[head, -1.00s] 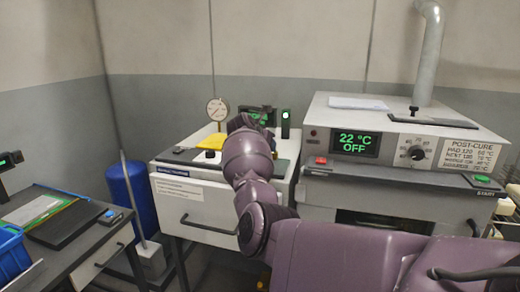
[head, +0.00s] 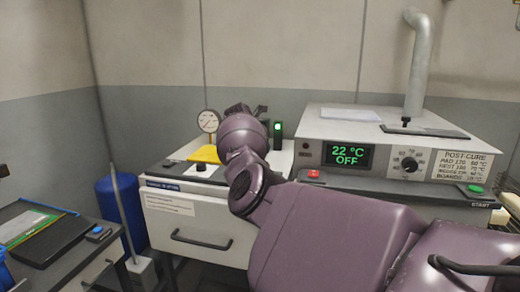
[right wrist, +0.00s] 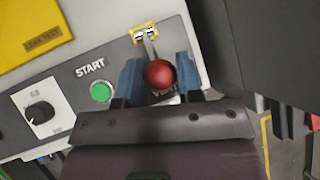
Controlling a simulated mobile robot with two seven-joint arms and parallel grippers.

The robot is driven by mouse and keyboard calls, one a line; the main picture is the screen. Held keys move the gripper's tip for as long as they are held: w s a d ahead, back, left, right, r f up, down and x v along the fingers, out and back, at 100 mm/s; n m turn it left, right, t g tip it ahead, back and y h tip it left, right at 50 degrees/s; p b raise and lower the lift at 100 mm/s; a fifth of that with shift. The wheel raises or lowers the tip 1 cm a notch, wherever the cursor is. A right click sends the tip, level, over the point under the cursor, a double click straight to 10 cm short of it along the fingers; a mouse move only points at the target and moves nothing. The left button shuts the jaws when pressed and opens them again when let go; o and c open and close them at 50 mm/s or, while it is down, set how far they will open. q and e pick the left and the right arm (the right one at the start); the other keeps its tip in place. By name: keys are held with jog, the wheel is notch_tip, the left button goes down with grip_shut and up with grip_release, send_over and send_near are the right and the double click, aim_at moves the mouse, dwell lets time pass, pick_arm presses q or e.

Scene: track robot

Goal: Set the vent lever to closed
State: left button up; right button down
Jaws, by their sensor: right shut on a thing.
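The vent lever (right wrist: 150,50) shows in the right wrist view as a metal bar with a red ball knob (right wrist: 159,75), beside a yellow bracket (right wrist: 144,32) at the panel's edge. My right gripper (right wrist: 158,82) has its two blue fingers on either side of the red knob and is shut on it. In the head view my right arm reaches over the white leak-test unit (head: 190,222) and hides the lever and the fingers. The lever's open and closed marks cannot be read. My left gripper is in neither view.
A green START button (right wrist: 101,92) and a black dial (right wrist: 40,112) sit left of the lever. A gauge (head: 208,121) and a lit green indicator (head: 278,129) stand on the unit. The oven (head: 395,150) reading 22 °C OFF is to the right, close to my arm.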

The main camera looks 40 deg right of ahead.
jog(key=shift+d+r, duration=0.1)
jog(key=shift+r, duration=0.05)
jog(key=c, duration=1.2)
grip_release()
jog(key=o, duration=0.4)
jog(key=shift+w, duration=0.1)
jog(key=v, duration=1)
jog(key=shift+a+r+b, duration=0.2)
jog(key=shift+a+b, duration=0.1)
jog(key=shift+b, duration=0.05)
jog(key=shift+a+f, duration=0.1)
